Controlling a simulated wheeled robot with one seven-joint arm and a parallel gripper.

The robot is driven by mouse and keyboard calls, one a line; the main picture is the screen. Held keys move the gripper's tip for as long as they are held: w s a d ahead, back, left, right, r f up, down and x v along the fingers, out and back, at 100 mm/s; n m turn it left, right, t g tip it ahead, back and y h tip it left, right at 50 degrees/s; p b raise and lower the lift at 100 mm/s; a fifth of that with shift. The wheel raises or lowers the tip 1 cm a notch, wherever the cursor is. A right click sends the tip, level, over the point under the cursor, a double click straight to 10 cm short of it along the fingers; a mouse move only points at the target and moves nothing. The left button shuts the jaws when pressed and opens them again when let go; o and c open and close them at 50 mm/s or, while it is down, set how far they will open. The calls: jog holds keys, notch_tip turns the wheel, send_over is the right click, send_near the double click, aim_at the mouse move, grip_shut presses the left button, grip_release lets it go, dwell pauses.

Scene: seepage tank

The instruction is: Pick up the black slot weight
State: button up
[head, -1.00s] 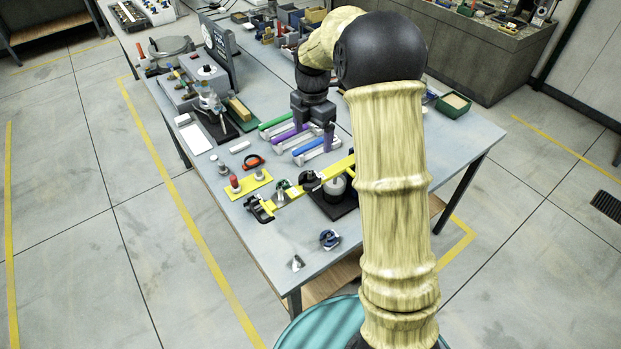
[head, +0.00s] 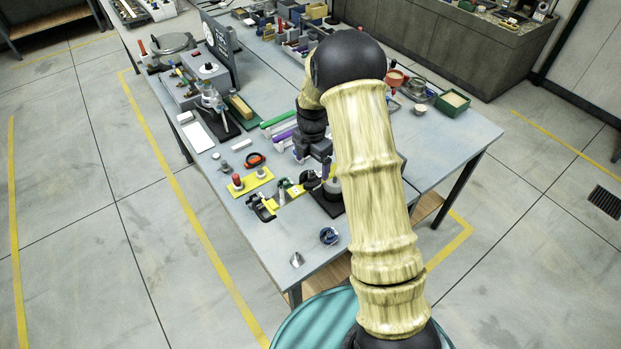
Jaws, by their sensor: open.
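My gripper (head: 325,165) is partly hidden behind my own arm, over the near half of the table. It is open, and no object shows between the visible parts of its fingers. Below it is a yellow bar (head: 291,194) with a small dark round piece (head: 310,180) at its right part; this may be the black slot weight, but I cannot tell for sure. Beside it a grey cylinder stands on a black base plate (head: 327,205), close under the gripper. My arm covers the right side of this area.
A yellow plate (head: 250,182) with a red-topped and a pale peg lies left. An orange-red ring (head: 254,160) lies behind it. A blue round item (head: 329,236) and a small metal piece (head: 296,259) lie near the front corner.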

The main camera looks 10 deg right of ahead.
aim_at(310, 173)
jog(key=shift+s+f+p, duration=0.25)
jog(key=shift+f+p, duration=0.15)
jog(key=shift+p, duration=0.2)
jog(key=f+p, duration=0.2)
jog(key=f, duration=0.1)
jog(key=shift+a, duration=0.3)
jog(key=shift+f, duration=0.65)
jog(key=shift+w, duration=0.1)
jog(key=c, duration=1.5)
jog(key=shift+o, duration=0.2)
jog(key=shift+r, duration=0.15)
notch_tip(310, 173, up, 10)
jog(key=b, duration=0.4)
